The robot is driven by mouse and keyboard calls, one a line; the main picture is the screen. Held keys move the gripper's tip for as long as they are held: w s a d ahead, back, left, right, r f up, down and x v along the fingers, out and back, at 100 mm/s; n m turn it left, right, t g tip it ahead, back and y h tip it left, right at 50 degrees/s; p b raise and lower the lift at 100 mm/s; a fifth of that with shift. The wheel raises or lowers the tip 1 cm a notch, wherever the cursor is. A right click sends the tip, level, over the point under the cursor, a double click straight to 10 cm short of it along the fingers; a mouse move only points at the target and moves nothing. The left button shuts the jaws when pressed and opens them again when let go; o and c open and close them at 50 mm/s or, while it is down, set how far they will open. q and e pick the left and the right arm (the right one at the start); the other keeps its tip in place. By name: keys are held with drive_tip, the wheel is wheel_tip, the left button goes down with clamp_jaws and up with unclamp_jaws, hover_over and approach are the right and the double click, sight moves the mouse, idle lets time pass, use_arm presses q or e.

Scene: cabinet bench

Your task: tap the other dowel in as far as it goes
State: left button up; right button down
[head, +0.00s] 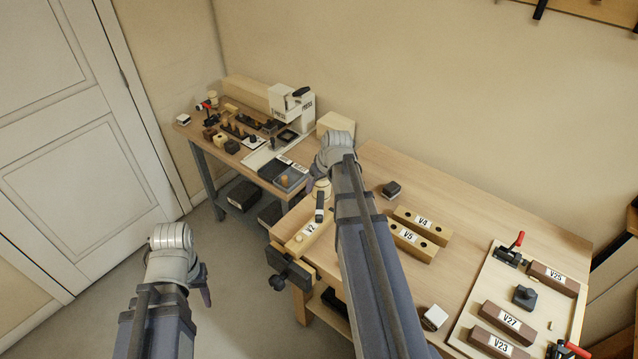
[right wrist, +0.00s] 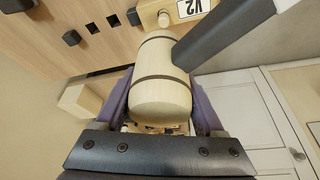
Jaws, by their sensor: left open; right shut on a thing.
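A pale block labelled V2 (head: 306,234) is at the left front edge of the bench, by the dark vise (head: 290,268). A dowel (head: 298,238) stands up from it near the label; it also shows in the right wrist view (right wrist: 164,19). My right gripper (right wrist: 160,92) is shut on a mallet with a pale banded wooden head (right wrist: 161,98) and a dark handle (right wrist: 225,35). My left gripper (head: 205,291) is open, empty, and away from the bench.
Blocks V4 (head: 424,224) and V5 (head: 407,237) lie right of my right arm. A tray (head: 468,318) with labelled dark blocks and red-handled clamps is at the right. A second bench (head: 262,160) with a press stands at the back left.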

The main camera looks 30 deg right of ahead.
drive_tip(key=shift+f, duration=0.15)
wheel_tip(320, 180, down, 5)
drive_tip(key=b, duration=0.4)
drive_tip(key=shift+r+b, duration=0.2)
drive_tip(key=shift+b, duration=0.15)
drive_tip(key=shift+f+b, duration=1.35)
drive_tip(key=shift+r, duration=0.1)
drive_tip(key=shift+r+p, duration=0.95)
drive_tip(key=shift+p, duration=0.05)
drive_tip(key=shift+f+b, duration=1.35)
